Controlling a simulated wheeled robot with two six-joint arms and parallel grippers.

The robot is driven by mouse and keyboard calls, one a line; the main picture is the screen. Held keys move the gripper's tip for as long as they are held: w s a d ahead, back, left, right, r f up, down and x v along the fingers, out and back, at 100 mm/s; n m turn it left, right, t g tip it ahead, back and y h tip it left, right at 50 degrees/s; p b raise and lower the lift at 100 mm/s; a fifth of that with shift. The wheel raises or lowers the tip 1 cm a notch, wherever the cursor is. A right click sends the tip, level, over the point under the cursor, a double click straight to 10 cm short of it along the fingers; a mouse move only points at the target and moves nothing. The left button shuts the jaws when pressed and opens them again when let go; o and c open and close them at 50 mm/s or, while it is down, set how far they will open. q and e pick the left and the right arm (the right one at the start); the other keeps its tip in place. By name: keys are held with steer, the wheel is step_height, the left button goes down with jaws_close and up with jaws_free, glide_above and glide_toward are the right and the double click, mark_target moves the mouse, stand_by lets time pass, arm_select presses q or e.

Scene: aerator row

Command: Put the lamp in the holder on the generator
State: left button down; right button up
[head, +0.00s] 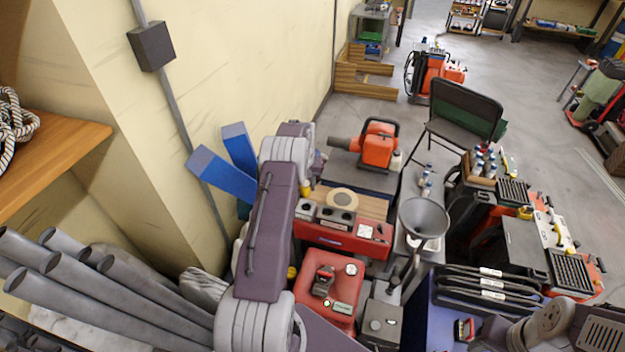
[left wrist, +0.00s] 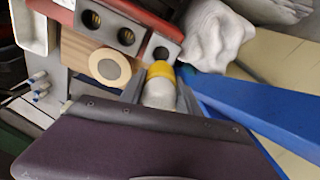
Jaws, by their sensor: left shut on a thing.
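The lamp (left wrist: 159,88) has a pale body and a yellow collar. My left gripper (left wrist: 160,100) is shut on it in the left wrist view. In the head view the yellow part of the lamp (head: 306,191) shows beside my left arm.
A pale disc (head: 342,198) lies on a wooden board behind the holder. Blue bars (head: 222,176) lean by the wall, close to my left gripper. A red fuel can (head: 328,285) stands in front, and a funnel (head: 424,217) stands to the right.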

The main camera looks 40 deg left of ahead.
mark_target(305, 193)
arm_select(q)
steer(key=shift+f, duration=0.15)
steer(key=shift+f+b, duration=1.95)
steer(key=shift+f, duration=0.5)
steer(key=shift+r, duration=0.25)
steer(key=shift+p, duration=0.4)
steer(key=shift+f+b, duration=1.5)
steer(key=shift+f, duration=0.75)
steer(key=c, duration=0.8)
jaws_free()
steer(key=r, duration=0.6)
steer(key=s+r+p, duration=0.1)
steer(key=r, duration=0.2)
steer(key=shift+d, duration=0.3)
